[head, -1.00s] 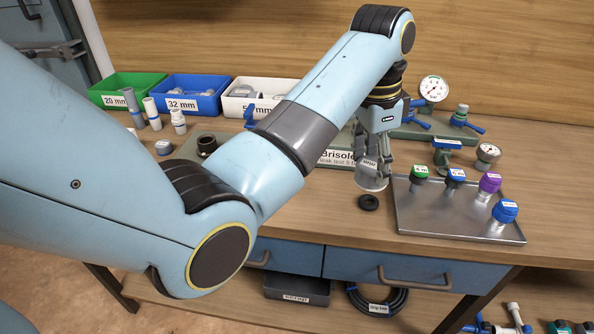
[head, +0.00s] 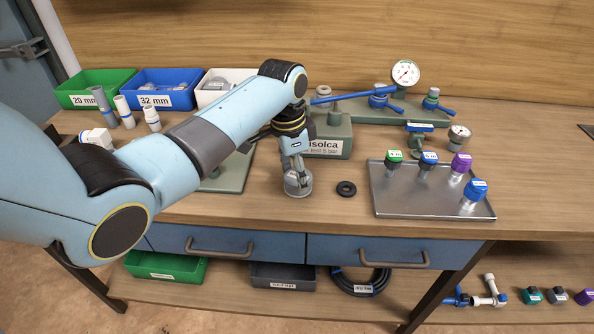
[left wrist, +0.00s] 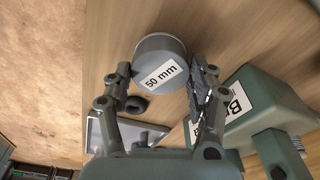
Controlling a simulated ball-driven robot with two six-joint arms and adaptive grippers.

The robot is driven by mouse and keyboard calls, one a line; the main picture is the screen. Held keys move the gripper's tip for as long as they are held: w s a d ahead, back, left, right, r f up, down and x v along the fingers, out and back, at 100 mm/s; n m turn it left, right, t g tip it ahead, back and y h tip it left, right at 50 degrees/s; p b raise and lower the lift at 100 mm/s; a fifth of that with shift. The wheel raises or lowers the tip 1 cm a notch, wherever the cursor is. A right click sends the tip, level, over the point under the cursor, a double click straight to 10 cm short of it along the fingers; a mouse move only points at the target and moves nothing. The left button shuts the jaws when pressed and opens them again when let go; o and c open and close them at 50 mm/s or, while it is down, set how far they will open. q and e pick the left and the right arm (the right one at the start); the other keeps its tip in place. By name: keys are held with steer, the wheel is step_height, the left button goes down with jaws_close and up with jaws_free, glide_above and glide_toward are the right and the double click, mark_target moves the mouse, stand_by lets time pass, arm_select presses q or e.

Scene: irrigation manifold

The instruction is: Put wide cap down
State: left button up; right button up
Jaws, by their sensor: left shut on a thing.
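The wide cap (head: 298,184) is a short grey cylinder. In the left wrist view the cap (left wrist: 158,62) shows a "50 mm" label on its face. My left gripper (head: 295,172) points down at the bench and is shut on the cap. In the left wrist view a finger of the left gripper (left wrist: 164,76) lies on each side of the cap. The cap is at or just above the wooden bench top (head: 325,215); I cannot tell if it touches. My right gripper is in neither view.
A black ring (head: 346,188) lies just right of the cap. A metal tray (head: 430,205) with several coloured-top fittings stands farther right. The green test stand (head: 330,140) is behind the cap. Bare bench lies in front.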

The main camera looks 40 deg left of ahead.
mark_target(291, 178)
arm_select(q)
steer(key=o, duration=1.2)
steer(key=shift+c, duration=0.2)
steer(key=shift+r, duration=0.25)
step_height(291, 178, up, 12)
steer(key=s, duration=0.1)
steer(key=shift+a+f, duration=0.2)
steer(key=shift+a, duration=0.2)
steer(key=shift+s, duration=0.1)
